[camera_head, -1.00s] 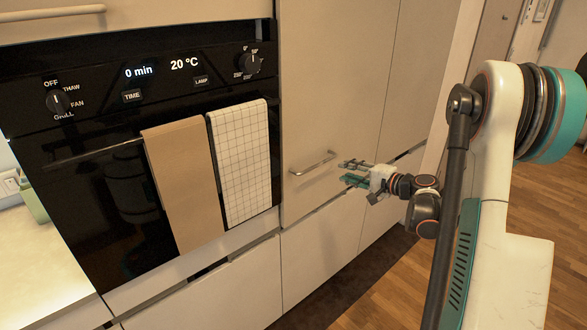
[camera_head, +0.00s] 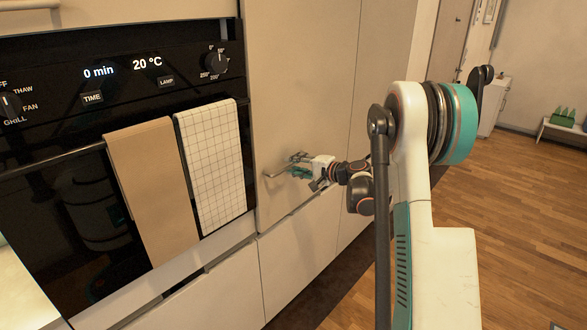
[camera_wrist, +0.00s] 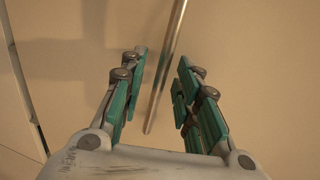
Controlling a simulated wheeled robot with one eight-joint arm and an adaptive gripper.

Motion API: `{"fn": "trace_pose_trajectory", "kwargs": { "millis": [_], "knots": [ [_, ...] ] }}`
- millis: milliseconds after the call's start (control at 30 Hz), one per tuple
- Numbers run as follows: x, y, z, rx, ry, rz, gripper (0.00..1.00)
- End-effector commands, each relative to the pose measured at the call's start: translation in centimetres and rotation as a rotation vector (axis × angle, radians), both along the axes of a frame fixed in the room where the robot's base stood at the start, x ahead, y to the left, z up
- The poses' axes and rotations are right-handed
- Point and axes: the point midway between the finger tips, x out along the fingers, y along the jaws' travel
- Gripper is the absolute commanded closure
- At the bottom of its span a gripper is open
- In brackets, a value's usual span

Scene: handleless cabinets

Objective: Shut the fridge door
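The fridge door (camera_head: 300,80) is a tall plain cream panel to the right of the oven, with a slim metal bar handle (camera_head: 278,174) low on it. It looks about level with the oven front; I cannot tell whether a small gap remains. My gripper (camera_head: 296,166) is at the handle's right end, in front of the door. In the wrist view my gripper (camera_wrist: 160,62) has its two green-padded fingers apart. The handle (camera_wrist: 163,75) runs between them in the picture, touching neither finger visibly. The door surface (camera_wrist: 240,60) fills the background.
A black oven (camera_head: 60,190) stands left of the door, with a brown towel (camera_head: 155,190) and a checked towel (camera_head: 212,165) on its rail. Cream drawer fronts (camera_head: 300,250) lie below. Open wooden floor (camera_head: 520,220) spreads to the right.

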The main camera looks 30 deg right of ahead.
Motion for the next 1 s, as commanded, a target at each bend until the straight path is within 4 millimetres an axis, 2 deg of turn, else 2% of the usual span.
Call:
{"fn": "trace_pose_trajectory", "kwargs": {
  "millis": [133,433,467,567,600,967,1000],
  "knots": [
    [0.89,0.39,-0.25,0.0,0.0,0.0,0.7],
    [1.05,0.45,-0.21,0.001,0.0,0.0,0.7],
    [1.05,0.45,-0.21,0.001,0.0,0.0,0.75],
    [1.04,0.45,-0.2,0.001,0.0,0.0,0.98],
    [1.03,0.45,-0.2,0.001,0.0,0.0,1.0],
    [1.15,0.5,-0.23,0.0,0.0,-0.003,1.0],
    [1.15,0.5,-0.23,0.0,0.0,-0.003,0.87]
  ]
}}
